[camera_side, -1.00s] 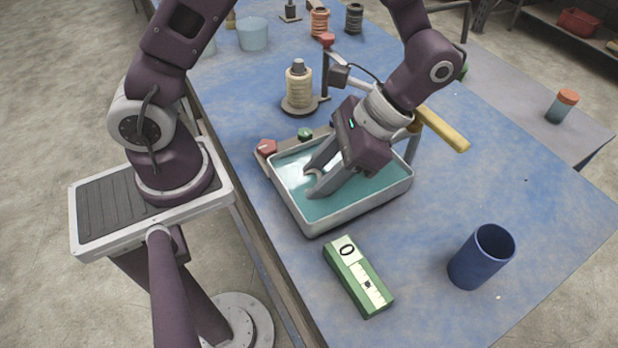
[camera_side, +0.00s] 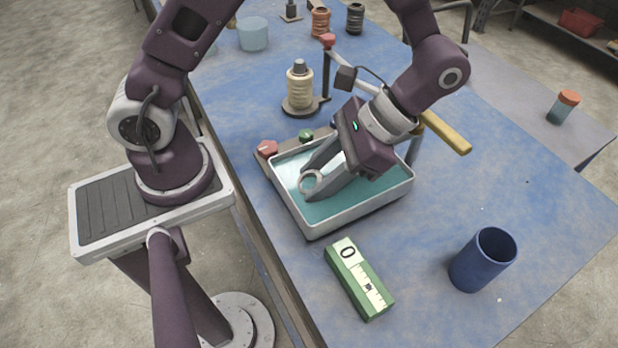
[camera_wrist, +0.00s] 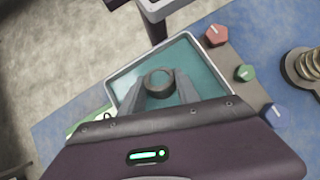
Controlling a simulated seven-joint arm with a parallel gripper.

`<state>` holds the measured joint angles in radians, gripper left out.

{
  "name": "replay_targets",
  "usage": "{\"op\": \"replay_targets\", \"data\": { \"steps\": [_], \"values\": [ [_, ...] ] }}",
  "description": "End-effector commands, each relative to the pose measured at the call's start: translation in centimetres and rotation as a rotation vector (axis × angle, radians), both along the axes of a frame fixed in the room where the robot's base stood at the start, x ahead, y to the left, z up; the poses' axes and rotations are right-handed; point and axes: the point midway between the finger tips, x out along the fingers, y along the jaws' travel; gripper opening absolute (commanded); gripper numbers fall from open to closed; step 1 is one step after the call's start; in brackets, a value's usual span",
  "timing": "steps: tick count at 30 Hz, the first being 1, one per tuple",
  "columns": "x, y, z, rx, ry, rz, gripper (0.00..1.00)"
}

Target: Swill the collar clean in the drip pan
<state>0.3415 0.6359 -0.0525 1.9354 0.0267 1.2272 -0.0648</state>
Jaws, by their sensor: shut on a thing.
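The collar (camera_side: 311,182) is a pale grey ring, held between the fingertips of my gripper (camera_side: 316,178) over the drip pan. It also shows in the wrist view (camera_wrist: 158,83) as a dark round ring between my two fingers. The drip pan (camera_side: 338,222) is a white-rimmed rectangular tray with teal liquid in it, and it shows in the wrist view too (camera_wrist: 121,84). My gripper is shut on the collar, and the collar sits inside the pan's outline, at or just above the liquid. I cannot tell whether its lower edge touches the liquid.
A green box marked 0 (camera_side: 359,279) lies in front of the pan. A blue cup (camera_side: 482,260) stands at the right. Red (camera_side: 267,148) and green (camera_side: 306,136) knobs line the pan's back left. The right of the table is mostly clear.

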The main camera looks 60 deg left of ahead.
Motion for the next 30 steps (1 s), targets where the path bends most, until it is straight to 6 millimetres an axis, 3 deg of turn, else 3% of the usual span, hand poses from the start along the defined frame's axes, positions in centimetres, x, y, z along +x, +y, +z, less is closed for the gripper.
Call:
{"op": "replay_targets", "data": {
  "steps": [1, 7, 21, 30],
  "values": [
    [1.4, -1.8, -1.1, -0.06, -0.066, -0.019, 0.0],
    [1.5, -1.6, -1.1, -0.06, -0.066, -0.019, 0.0],
    [1.8, 2.5, -1.1, -0.045, -0.071, -0.002, 0.0],
    [1.7, 0.4, -1.2, -0.046, -0.07, -0.003, 0.0]
  ]
}}
